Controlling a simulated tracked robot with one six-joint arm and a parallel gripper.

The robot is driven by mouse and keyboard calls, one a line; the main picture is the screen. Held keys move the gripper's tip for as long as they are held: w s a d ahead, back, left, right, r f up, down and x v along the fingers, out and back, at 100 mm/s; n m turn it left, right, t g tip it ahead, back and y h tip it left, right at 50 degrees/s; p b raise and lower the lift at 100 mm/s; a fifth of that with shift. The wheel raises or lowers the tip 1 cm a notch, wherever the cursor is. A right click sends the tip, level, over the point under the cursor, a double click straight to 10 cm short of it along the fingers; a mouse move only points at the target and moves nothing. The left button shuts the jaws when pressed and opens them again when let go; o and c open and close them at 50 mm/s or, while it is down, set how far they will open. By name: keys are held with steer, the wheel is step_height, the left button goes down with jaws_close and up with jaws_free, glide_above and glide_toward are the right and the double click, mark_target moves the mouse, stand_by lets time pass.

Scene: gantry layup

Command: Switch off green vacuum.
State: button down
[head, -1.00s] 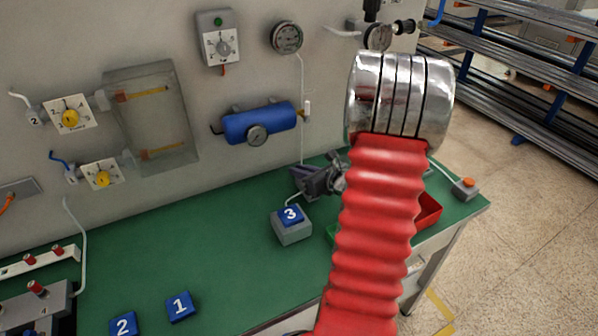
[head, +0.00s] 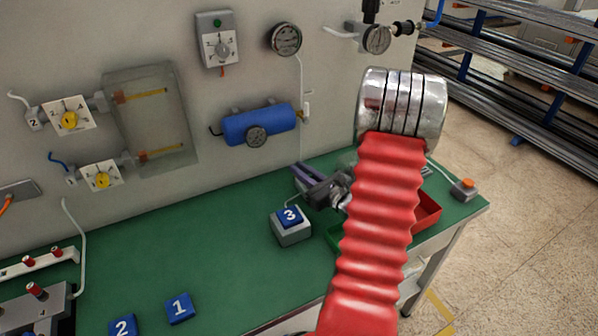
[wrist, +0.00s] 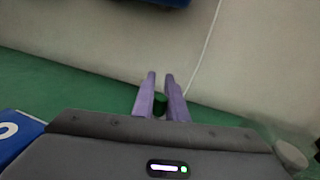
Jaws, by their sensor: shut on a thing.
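My gripper (head: 300,168) has purple fingers and is low beside the wall, above the back of the green bench. It also shows in the wrist view (wrist: 160,78), where it is shut on a small dark green cylinder (wrist: 160,103) between the fingers. The cylinder is hidden in the head view. A grey wall box (head: 209,20) with a green spot (head: 217,23) and a white dial (head: 220,49) hangs higher up, away from my gripper. No label shows which thing is the green vacuum.
Block 3 (head: 291,216) sits on a grey box (head: 292,235) close to my gripper. A blue tank (head: 260,124) is on the wall above. Green (head: 334,237) and red (head: 427,214) bins are partly behind my arm. The bench middle (head: 225,250) is clear.

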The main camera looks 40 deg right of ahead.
steer(key=shift+s, duration=0.15)
steer(key=c, duration=1.8)
jaws_free()
steer(key=shift+o, duration=0.2)
steer(key=shift+r, duration=0.2)
step_height(320, 180, up, 10)
steer(key=shift+f, duration=0.2)
steer(key=shift+c, duration=0.2)
